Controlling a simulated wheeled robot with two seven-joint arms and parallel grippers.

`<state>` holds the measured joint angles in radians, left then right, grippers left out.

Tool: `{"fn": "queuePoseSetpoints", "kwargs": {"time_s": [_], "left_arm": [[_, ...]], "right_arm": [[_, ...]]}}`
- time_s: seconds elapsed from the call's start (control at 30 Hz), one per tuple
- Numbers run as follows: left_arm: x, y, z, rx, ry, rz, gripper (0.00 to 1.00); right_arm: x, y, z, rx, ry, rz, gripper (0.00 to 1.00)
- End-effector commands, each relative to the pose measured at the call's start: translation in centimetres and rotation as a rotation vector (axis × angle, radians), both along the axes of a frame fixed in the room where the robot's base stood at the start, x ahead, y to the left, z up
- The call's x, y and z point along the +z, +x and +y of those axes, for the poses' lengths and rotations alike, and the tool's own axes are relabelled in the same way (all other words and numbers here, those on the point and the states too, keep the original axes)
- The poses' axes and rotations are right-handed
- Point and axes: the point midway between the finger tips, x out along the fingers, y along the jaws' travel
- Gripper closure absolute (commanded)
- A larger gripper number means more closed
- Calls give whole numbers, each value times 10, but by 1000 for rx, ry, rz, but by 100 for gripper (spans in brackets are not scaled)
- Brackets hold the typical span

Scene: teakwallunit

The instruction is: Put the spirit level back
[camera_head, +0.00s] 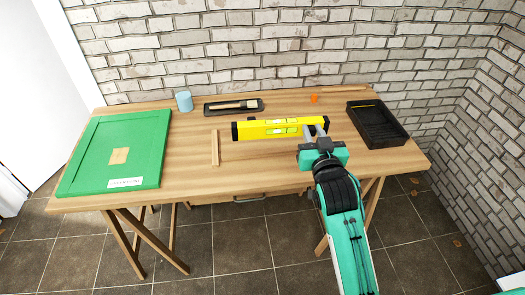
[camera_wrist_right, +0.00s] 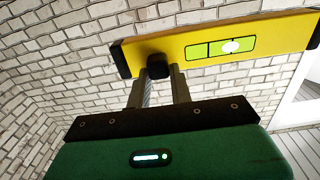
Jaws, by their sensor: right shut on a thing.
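The spirit level (camera_head: 262,129) is a yellow bar with black end caps and pale green vials. In the head view it lies crosswise over the middle right of the table. My right gripper (camera_head: 316,130) is shut on it close to its right end. In the right wrist view the level (camera_wrist_right: 275,36) crosses the top with brick wall behind it, and the fingers of the gripper (camera_wrist_right: 157,80) meet its lower side near a black end. It appears held above the tabletop. My left gripper is not in view.
The wooden table (camera_head: 250,170) carries a green panel (camera_head: 90,150) at left, a blue cup (camera_head: 184,101), a dark tray with a brush (camera_head: 215,110), a wooden strip (camera_head: 215,148), an orange item (camera_head: 314,98) and a black tray (camera_head: 380,130) at right. Brick wall (camera_head: 280,50) stands behind.

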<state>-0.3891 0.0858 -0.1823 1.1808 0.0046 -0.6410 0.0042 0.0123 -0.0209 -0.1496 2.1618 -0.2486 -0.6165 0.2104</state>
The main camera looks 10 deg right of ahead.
Motion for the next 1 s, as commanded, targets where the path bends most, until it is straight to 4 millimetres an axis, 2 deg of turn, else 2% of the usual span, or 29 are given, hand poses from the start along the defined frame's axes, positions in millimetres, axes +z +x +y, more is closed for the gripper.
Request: {"fn": "queuePoseSetpoints", "kwargs": {"time_s": [0.03, 0.23, 0.43, 0.57, 0.67, 1.0], "left_arm": [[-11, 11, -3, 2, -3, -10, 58], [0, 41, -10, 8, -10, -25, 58], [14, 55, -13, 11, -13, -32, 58], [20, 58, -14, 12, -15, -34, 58], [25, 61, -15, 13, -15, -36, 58], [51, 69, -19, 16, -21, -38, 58]], "right_arm": [[-7, 13, 2, 4, 0, -11, 100], [4, 48, 11, 17, -5, -7, 100], [16, 65, 16, 25, -14, -2, 100], [14, 69, 17, 27, -16, 3, 100], [-3, 69, 17, 27, -17, 8, 100], [-94, 68, 17, 27, -17, 8, 100]]}}
